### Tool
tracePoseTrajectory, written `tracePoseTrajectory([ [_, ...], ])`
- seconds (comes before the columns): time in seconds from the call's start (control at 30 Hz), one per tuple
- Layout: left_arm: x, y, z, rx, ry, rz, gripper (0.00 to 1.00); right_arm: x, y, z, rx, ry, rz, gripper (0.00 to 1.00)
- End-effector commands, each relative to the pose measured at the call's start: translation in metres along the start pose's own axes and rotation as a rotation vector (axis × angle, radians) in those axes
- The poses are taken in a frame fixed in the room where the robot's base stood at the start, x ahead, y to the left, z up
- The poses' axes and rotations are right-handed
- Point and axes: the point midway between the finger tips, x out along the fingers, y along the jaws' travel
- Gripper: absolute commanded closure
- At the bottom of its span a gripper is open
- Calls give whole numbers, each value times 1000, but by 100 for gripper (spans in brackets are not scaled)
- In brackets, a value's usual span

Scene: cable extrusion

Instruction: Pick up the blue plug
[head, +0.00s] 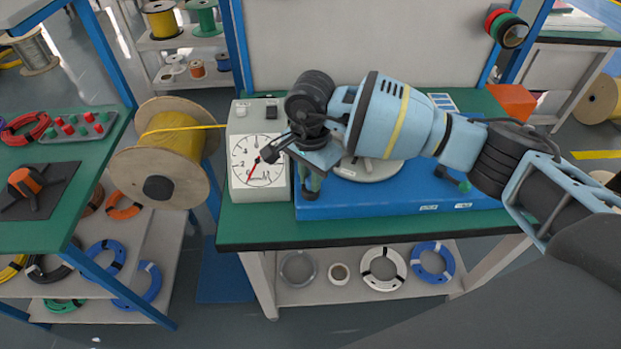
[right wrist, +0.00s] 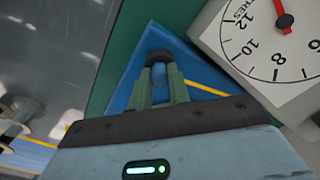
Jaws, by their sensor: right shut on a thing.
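My right gripper (head: 312,184) points down over the left end of the blue machine base (head: 345,209), just right of the dial box. In the right wrist view its green fingers (right wrist: 160,84) are close together, shut on a small dark round-ended piece (right wrist: 160,56) at their tips. Blue surface shows around and behind the fingers. I cannot make out a separate blue plug, nor tell whether the dark piece is part of it. My left gripper is not in view.
The grey dial box (head: 240,129) with a red needle stands close left of the gripper. A yellow cable runs from the wooden spool (head: 150,189) to this box. A grey disc (head: 372,172) sits on the blue base, partly behind my arm. An orange box (head: 512,102) stands at back right.

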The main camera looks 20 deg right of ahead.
Motion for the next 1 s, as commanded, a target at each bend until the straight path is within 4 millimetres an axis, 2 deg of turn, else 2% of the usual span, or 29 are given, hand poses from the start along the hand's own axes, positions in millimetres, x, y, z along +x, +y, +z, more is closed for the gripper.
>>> tracePoseTrajectory([
  [0.17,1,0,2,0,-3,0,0,-10,0,0,0,0,-1,100],
  [0.37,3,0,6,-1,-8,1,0,-37,1,0,0,0,-2,100],
  [1.0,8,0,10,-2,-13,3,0,-45,128,0,1,-1,1,100],
])
